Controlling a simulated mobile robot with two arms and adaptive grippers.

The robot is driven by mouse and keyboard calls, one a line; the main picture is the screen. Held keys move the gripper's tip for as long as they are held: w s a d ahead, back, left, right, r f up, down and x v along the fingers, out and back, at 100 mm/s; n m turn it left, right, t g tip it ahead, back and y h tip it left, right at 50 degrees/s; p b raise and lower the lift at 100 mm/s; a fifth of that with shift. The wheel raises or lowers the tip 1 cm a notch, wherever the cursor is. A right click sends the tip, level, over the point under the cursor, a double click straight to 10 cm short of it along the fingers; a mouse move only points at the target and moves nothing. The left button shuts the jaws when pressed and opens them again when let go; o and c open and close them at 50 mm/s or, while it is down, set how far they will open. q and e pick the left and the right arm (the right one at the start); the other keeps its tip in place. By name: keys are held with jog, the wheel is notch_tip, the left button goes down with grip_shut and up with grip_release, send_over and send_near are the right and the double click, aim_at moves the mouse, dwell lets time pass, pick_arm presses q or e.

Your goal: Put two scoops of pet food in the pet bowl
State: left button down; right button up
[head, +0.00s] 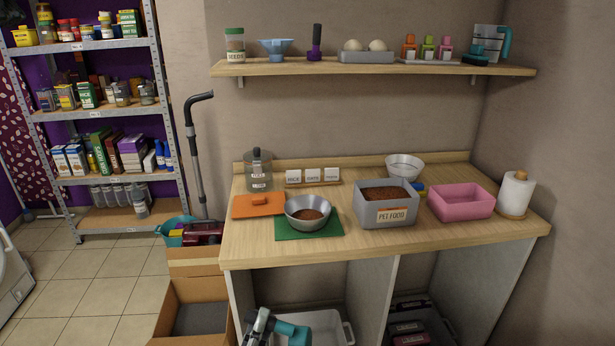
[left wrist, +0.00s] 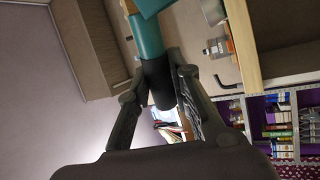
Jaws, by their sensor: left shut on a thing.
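The grey pet bowl (head: 308,206) stands upright on a green mat (head: 309,230) on the counter, with brown food inside. The grey bin labelled PET FOOD (head: 388,214) stands to its right and holds brown pet food. My left gripper (head: 268,325) is low at the bottom of the head view, in front of the counter and below its top. In the left wrist view, my left gripper (left wrist: 160,98) is shut on the black part of a teal and black tool (left wrist: 148,35). The tool's teal part also shows in the head view (head: 293,333). Its far end is hidden.
An orange board (head: 258,206) and a lidded jar (head: 259,168) are left of the bowl. A pink bin (head: 461,202), a clear bowl (head: 405,167) and a paper roll (head: 515,193) are at the right. An open cardboard box (head: 193,300) stands on the floor at left.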

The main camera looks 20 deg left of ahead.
pick_arm(q)
jog(key=w+a+r+m+h+b, duration=0.1)
jog(key=w+r, duration=0.4)
jog(key=w, duration=0.8)
jog(key=w+a+r+m+b, duration=0.2)
jog(key=w+r+b, duration=0.2)
jog(key=w, duration=0.9)
jog(key=w+a+r+m+h+b, duration=0.1)
jog(key=w+a+r+m+b, duration=0.1)
jog(key=w+r, duration=0.5)
jog(key=w+b, duration=0.1)
jog(key=w, duration=0.5)
jog(key=shift+w+a+r+g+h, duration=0.2)
jog(key=shift+w+g+h, duration=0.1)
jog(key=shift+g, duration=0.1)
dwell(3.0)
jog(key=shift+s+d+m, duration=0.1)
jog(key=shift+m, duration=0.2)
